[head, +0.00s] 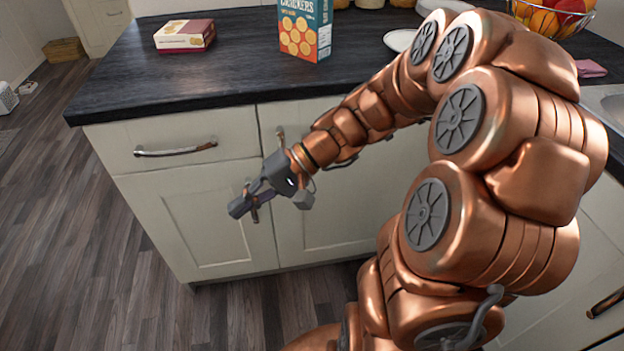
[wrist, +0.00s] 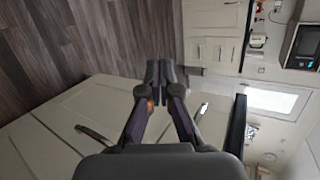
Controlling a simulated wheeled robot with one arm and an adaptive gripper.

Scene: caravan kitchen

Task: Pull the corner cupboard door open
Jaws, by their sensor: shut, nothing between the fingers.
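Cream cupboard doors stand under the dark worktop in the head view. The left door (head: 200,225) sits below a drawer. The wider door (head: 325,235) to its right has an upright handle (head: 280,137) near its upper left edge, beside my wrist. I cannot tell for certain which is the corner cupboard door. Both doors look shut. My gripper (head: 236,210) is in front of the left door, its fingers shut and empty. In the wrist view, the fingertips (wrist: 160,72) are together, with one metal handle (wrist: 94,135) to their lower left, apart from them.
The drawer (head: 175,148) has a metal handle. A cracker box (head: 305,30), a small red and cream box (head: 185,36) and a fruit bowl (head: 550,18) stand on the worktop (head: 150,80). Wooden floor (head: 80,220) at the left is clear.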

